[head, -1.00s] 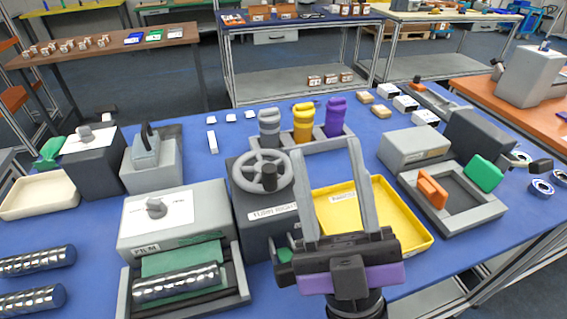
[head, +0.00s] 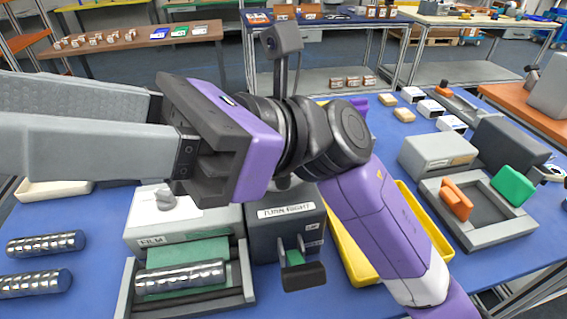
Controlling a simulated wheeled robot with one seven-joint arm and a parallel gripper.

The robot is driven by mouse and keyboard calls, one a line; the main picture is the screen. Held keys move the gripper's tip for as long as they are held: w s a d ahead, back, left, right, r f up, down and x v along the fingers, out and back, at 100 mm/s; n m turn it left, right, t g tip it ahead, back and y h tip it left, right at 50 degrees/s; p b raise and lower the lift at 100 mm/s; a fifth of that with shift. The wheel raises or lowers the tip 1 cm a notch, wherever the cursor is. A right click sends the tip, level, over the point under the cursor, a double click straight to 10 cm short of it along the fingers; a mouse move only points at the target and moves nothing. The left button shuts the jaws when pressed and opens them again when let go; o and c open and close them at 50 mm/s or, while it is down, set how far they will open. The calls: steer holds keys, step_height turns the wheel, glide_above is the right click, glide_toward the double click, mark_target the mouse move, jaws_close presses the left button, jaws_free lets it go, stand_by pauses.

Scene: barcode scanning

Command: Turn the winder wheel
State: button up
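The winder (head: 262,238) is a dark box with a white "TURN RIGHT" label (head: 287,210) on its front top edge. Its grey wheel is hidden behind my gripper and wrist. A green piece (head: 295,257) shows in the opening at the winder's front, by a dark lip. My gripper (head: 60,125) is raised above the left part of the table, fingers pointing left and their tips cut off or nearly so by the picture's edge. Nothing is visibly held.
The film box (head: 150,235) and its tray with a shiny roller (head: 180,278) stand left of the winder. Two more rollers (head: 45,244) lie farther left. A yellow tray (head: 345,245) is partly behind my arm. A grey frame (head: 490,235) holds orange and green blocks at right.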

steer(key=w+a+f+n+t+h+b, duration=0.15)
steer(key=w+f+n+t+h, duration=0.25)
steer(key=f+n+t+h, duration=0.5)
steer(key=w+d+t+h, duration=0.2)
steer(key=w+d+h, duration=0.1)
steer(key=w+d, duration=0.1)
steer(key=w+d+f+t+h, duration=0.1)
steer(key=w+d+t+h, duration=0.1)
steer(key=w+d+h, duration=0.1)
steer(key=w+d+t+h, duration=0.2)
steer(key=w+d+h, duration=0.1)
steer(key=w+d, duration=0.2)
steer(key=shift+w+d+f+n, duration=0.2)
steer(key=shift+w, duration=0.4)
steer(key=shift+w+d+f+n, duration=0.2)
steer(key=shift+w, duration=0.4)
steer(key=shift+d+f+b, duration=0.1)
steer(key=shift+f+b, duration=0.1)
steer(key=shift+b, duration=0.1)
step_height(320, 180, down, 7)
steer(key=shift+f+b, duration=0.15)
steer(key=shift+b, duration=0.2)
jaws_close()
